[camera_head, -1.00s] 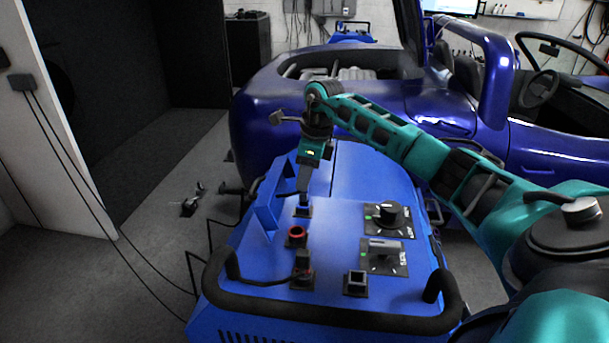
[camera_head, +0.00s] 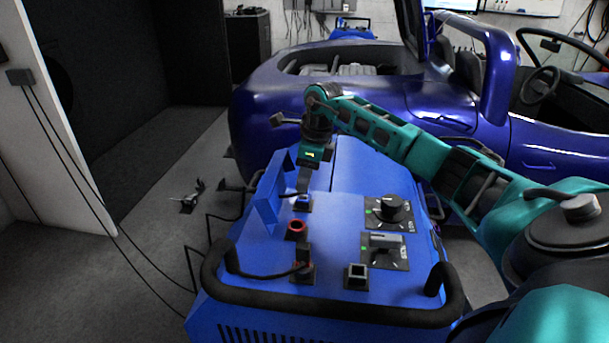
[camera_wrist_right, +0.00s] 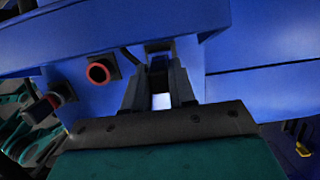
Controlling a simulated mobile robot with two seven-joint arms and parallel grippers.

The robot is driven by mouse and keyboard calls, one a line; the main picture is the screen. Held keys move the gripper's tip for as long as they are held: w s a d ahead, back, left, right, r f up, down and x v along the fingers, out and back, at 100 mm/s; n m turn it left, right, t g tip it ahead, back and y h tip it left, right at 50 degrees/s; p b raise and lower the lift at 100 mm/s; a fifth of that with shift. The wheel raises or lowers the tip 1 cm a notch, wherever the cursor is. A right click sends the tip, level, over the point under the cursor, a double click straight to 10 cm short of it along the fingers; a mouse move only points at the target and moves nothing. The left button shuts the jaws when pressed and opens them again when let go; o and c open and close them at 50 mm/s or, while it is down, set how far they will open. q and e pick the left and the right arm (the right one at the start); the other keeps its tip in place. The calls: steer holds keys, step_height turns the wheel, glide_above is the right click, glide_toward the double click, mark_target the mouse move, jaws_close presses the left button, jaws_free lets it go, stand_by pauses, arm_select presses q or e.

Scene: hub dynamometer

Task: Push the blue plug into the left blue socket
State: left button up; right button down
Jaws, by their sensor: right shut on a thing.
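My right gripper (camera_head: 302,190) points down at the blue machine's top panel, its fingers shut on the blue plug (camera_head: 302,199). The plug is at the left blue socket (camera_head: 303,207), a small dark-based fitting behind the red-ringed socket. Fingers and plug hide most of the socket, so I cannot tell how deep the plug sits. In the right wrist view, the fingers (camera_wrist_right: 158,92) close around the dark plug body (camera_wrist_right: 158,66), with a dark square fitting just beyond. My left gripper is not in view.
Nearby are an empty red-ringed socket (camera_head: 297,228), a dark plug with a black cable (camera_head: 303,262), a square socket (camera_head: 357,275) and two knob plates (camera_head: 389,211). A black handle rail (camera_head: 330,313) borders the front. A blue upright plate (camera_head: 268,205) stands left of the gripper.

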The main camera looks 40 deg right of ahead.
steer(key=shift+f, duration=0.45)
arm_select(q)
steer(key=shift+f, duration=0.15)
arm_select(e)
steer(key=c, duration=0.8)
jaws_free()
steer(key=shift+r, duration=0.1)
steer(key=shift+c, duration=0.2)
steer(key=r, duration=0.3)
steer(key=shift+s+d, duration=0.15)
steer(key=shift+d, duration=0.05)
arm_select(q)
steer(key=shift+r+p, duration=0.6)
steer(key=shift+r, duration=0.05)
arm_select(e)
step_height(320, 180, up, 10)
steer(key=s+d, duration=0.1)
steer(key=shift+s+f, duration=0.15)
steer(key=shift+s, duration=0.2)
